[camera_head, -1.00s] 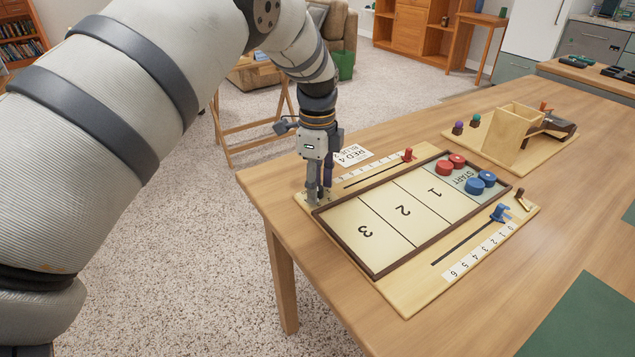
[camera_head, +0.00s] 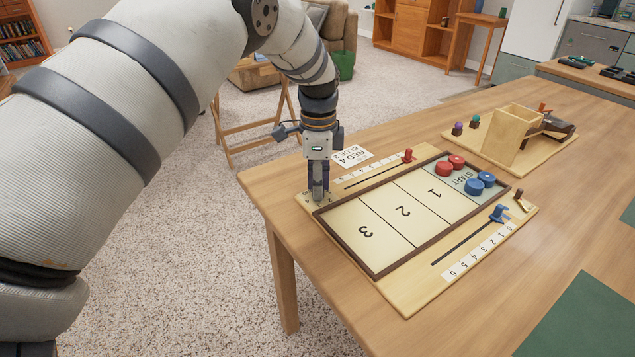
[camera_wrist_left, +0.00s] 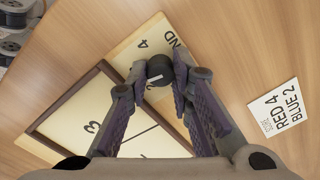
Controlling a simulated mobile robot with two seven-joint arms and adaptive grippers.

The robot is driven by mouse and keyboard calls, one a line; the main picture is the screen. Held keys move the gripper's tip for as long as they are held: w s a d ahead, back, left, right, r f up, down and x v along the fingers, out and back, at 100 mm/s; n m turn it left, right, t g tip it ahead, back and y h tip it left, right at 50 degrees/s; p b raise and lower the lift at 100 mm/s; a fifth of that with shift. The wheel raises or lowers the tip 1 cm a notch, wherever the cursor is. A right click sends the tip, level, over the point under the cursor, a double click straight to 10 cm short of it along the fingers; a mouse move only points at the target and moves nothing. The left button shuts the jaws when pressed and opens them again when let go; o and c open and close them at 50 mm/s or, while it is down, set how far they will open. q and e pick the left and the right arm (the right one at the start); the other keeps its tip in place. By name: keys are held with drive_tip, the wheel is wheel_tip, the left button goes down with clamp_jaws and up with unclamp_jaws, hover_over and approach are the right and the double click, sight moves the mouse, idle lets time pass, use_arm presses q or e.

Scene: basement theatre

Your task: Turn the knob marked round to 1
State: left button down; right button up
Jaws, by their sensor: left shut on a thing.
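The black round knob (camera_wrist_left: 158,69) shows in the left wrist view, with a pale pointer line on its top. It sits at the end of the pale game board (camera_head: 405,296). My left gripper (camera_head: 317,196) points down at the board's near left corner. In the left wrist view its fingertips (camera_wrist_left: 160,66) are shut on the knob, one on each side. In the head view the fingers hide the knob. My right gripper is out of view.
A score card (camera_head: 352,156) reads "RED 4 BLUE 2". Red (camera_head: 407,156) and blue (camera_head: 499,213) sliders stand on the board's scales. Red and blue pucks lie on START. A wooden box stand (camera_head: 513,128) is farther back.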

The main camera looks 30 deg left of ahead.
use_arm(q)
drive_tip(key=n, duration=0.4)
drive_tip(key=shift+n, duration=0.3)
drive_tip(key=n, duration=0.5)
drive_tip(key=shift+n, duration=0.3)
drive_tip(key=n, duration=0.5)
drive_tip(key=shift+n, duration=2.7)
drive_tip(key=c, duration=1.4)
unclamp_jaws()
